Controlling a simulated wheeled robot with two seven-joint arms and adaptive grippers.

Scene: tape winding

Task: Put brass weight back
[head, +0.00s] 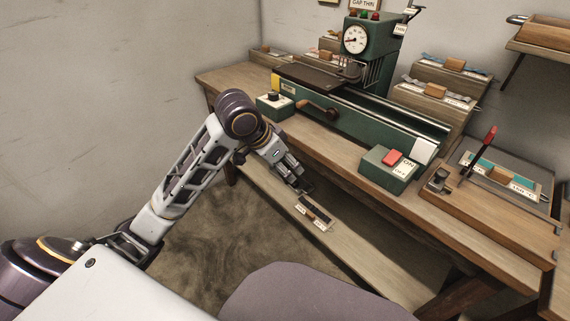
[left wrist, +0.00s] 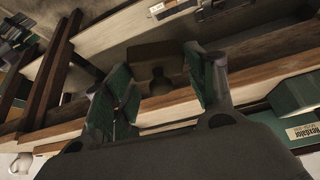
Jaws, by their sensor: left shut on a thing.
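My left gripper (head: 300,183) reaches down at the front of the bench, just above a small dark rack with white labels (head: 316,211) on the lower shelf. In the left wrist view, the green-padded fingers of the left gripper (left wrist: 162,75) are shut on a dark brownish piece with a rounded knob, which I take to be the brass weight (left wrist: 150,53). The weight looks dim there, and I cannot tell whether it touches anything below. In the head view it is too small or hidden to make out. My right gripper is out of view.
The wooden bench (head: 240,79) carries a green winding machine with a dial (head: 355,39) and a green box with a red switch (head: 388,166). The lower shelf (head: 365,262) is mostly bare right of the rack.

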